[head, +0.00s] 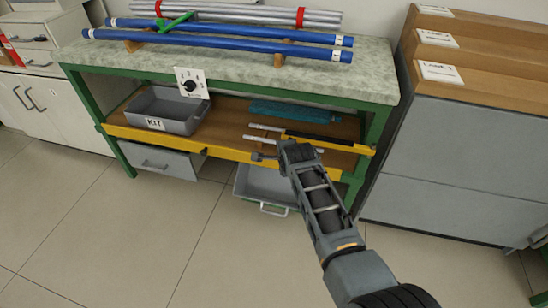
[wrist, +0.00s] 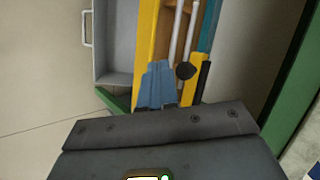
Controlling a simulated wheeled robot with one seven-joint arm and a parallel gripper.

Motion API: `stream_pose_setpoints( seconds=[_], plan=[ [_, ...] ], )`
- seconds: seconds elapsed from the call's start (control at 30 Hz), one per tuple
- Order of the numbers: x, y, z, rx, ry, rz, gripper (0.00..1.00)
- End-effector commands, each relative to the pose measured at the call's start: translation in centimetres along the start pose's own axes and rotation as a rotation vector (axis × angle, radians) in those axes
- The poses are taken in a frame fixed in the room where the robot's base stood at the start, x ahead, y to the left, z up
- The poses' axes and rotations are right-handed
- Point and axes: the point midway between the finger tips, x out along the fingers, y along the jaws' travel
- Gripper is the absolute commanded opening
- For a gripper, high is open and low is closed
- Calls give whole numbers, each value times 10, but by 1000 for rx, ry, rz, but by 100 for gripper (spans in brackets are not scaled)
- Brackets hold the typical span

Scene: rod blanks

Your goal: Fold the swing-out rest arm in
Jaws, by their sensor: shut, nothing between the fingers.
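The rest arm appears to be the yellow bar with a black strip (head: 345,147) at the right end of the bench's lower shelf. In the wrist view the yellow bar (wrist: 191,90) has a dark round knob (wrist: 185,71) near its end. It lies roughly along the shelf, beside the front rail. My gripper (head: 262,156) is shut and empty over the yellow front rail (head: 200,146). In the wrist view its blue-grey fingertips (wrist: 158,67) are left of the knob. I cannot tell whether they touch it. My gripper hides part of the bar in the head view.
White rods (wrist: 175,45) and a teal piece (head: 290,111) lie on the shelf. A grey KIT bin (head: 180,127) stands on its left. A grey tray (head: 243,187) is below the rail. Blue and silver rods lie on the benchtop (head: 370,82). A grey cabinet (head: 460,150) is at right.

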Motion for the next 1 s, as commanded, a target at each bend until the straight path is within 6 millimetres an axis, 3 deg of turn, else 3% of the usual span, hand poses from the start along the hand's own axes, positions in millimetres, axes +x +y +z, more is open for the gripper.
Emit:
stream_pose_setpoints(
  seconds=[0.5, 0.7, 1.0],
  plan=[
    [-66, -3, 25, -4, -2, 1, 0],
    [-78, -2, 29, -3, -2, 2, 0],
    [-78, -2, 30, -2, -2, 3, 0]
  ],
)
